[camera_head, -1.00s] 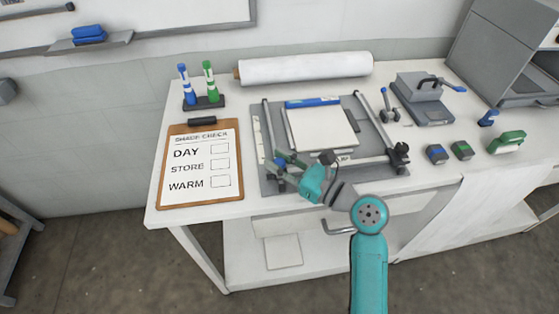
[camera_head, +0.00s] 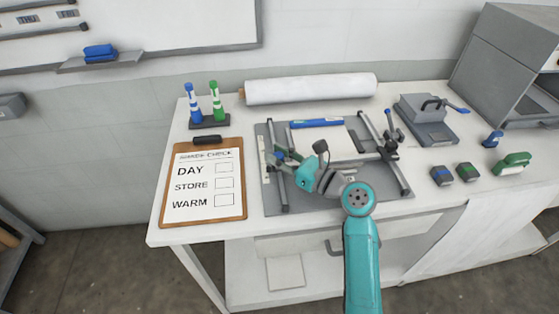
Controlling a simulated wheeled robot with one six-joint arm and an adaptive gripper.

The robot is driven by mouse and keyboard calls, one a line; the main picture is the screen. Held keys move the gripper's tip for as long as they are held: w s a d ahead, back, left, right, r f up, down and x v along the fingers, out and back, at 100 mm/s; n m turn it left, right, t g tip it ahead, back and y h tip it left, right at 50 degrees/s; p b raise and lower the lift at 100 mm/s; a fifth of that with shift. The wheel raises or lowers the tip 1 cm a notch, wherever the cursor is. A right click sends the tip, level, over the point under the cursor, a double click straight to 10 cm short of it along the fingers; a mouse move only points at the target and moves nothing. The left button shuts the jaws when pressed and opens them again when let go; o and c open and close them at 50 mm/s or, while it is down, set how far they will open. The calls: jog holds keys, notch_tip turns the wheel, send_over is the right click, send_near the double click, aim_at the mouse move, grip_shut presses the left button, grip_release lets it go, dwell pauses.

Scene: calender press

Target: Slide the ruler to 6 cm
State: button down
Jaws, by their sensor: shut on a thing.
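The ruler (camera_head: 368,157) is the grey crossbar lying across two rails on the grey press board (camera_head: 310,204). Its right end has a dark clamp (camera_head: 388,150) on the right rail (camera_head: 399,177). The left rail (camera_head: 277,178) runs beside a pale scale strip (camera_head: 264,149), whose marks are too small to read. My gripper (camera_head: 283,157) is at the ruler's left end, shut on it. My wrist hides the middle of the ruler and part of the white sheet (camera_head: 338,137).
A blue-and-white bar (camera_head: 317,122) lies at the sheet's back edge. A clipboard (camera_head: 203,219) and marker stand (camera_head: 208,122) are at left. A paper roll (camera_head: 310,88) lies behind. A small press (camera_head: 427,122) and several blocks stand at right. The front table strip is clear.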

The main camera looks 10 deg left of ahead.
jog(key=c, duration=0.9)
grip_release()
jog(key=v, duration=1.2)
